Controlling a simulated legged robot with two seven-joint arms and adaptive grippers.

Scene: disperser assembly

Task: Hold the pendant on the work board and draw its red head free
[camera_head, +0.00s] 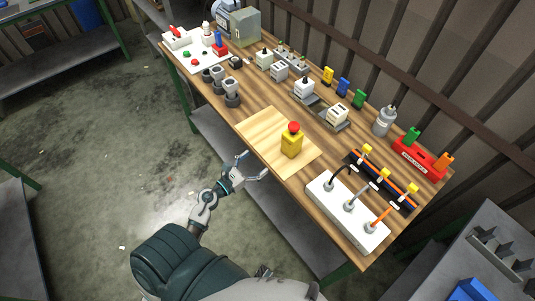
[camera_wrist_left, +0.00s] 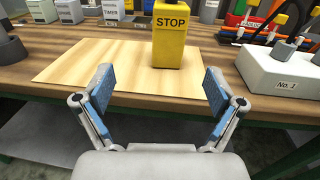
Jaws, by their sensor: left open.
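The pendant is a yellow box (camera_head: 291,147) with a red head (camera_head: 294,127) on top. It stands upright on the pale wooden work board (camera_head: 259,128), near the board's right part. In the left wrist view the yellow box (camera_wrist_left: 168,45) shows the word STOP, and its top is cut off by the frame edge. My left gripper (camera_head: 254,166) is open and empty, in front of the table edge and short of the board. In the wrist view its blue-padded fingers (camera_wrist_left: 158,92) are spread wide, with the pendant beyond them. My right gripper is not in view.
A white socket block (camera_head: 347,211) with several plugs stands right of the board. Grey cylinders (camera_head: 231,92) stand to its left. The table's front edge (camera_wrist_left: 240,117) lies just under the fingers.

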